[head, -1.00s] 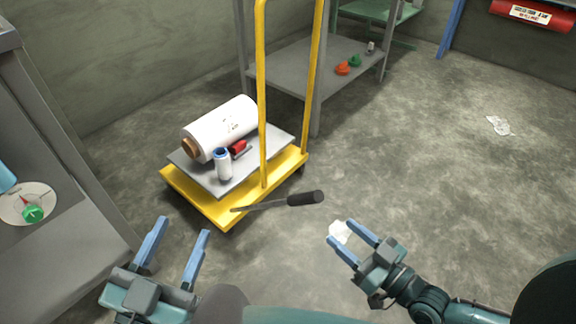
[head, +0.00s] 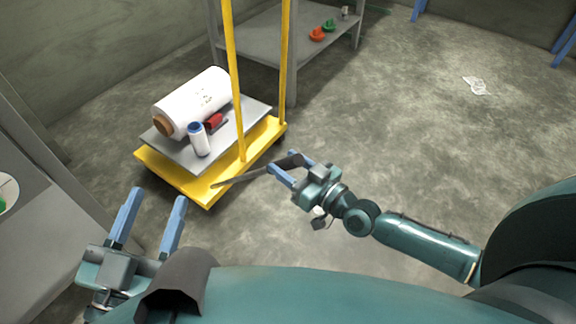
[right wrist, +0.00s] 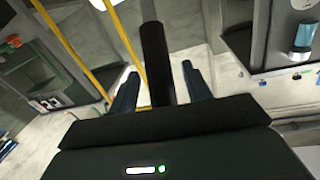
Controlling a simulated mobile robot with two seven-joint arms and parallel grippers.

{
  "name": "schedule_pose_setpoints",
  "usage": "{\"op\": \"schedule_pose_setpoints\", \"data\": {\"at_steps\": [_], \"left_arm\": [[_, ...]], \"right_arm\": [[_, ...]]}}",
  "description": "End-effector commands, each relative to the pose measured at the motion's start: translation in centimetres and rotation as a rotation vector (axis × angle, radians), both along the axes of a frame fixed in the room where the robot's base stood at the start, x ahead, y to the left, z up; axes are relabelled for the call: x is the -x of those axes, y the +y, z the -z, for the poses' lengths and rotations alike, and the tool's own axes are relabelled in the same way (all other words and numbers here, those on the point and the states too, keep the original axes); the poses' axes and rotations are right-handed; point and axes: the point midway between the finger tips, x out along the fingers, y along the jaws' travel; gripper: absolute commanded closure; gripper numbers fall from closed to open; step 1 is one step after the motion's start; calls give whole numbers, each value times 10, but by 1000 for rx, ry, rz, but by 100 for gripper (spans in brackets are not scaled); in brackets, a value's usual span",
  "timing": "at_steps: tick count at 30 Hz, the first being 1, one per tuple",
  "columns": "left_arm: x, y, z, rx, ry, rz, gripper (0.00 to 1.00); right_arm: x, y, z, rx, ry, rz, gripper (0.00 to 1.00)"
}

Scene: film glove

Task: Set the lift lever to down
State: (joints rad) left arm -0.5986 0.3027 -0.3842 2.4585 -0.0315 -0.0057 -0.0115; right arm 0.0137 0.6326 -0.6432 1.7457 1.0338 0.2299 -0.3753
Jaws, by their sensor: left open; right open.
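The lift lever (head: 240,178) is a thin dark rod with a black grip, sticking out from the near side of the yellow lift cart (head: 206,195) and slanting slightly up to the right. My right gripper (head: 294,166) is open at the lever's grip end and partly hides it. In the right wrist view the black grip (right wrist: 156,62) stands between the two open fingers (right wrist: 160,85); I cannot tell whether they touch it. My left gripper (head: 151,215) is open and empty, in front of the cart at the lower left.
A large white film roll (head: 196,103), a small blue-ended roll (head: 199,140) and a red-handled tool (head: 214,122) lie on the cart's grey platform (head: 176,152). A grey shelf table (head: 262,45) stands behind. A grey cabinet (head: 45,220) is at left. Floor at right is mostly clear.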

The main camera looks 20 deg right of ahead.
Motion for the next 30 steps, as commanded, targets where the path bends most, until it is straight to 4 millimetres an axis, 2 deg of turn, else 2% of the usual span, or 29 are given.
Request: {"op": "schedule_pose_setpoints", "data": {"at_steps": [9,27,30], "left_arm": [[0,-1,-4,4,-11,6,51],[1,0,-2,2,-5,2,51],[1,0,-1,2,-2,2,51]], "right_arm": [[-3,1,0,2,1,0,51],[-3,1,0,1,1,2,100],[-3,0,0,1,1,2,100]]}}
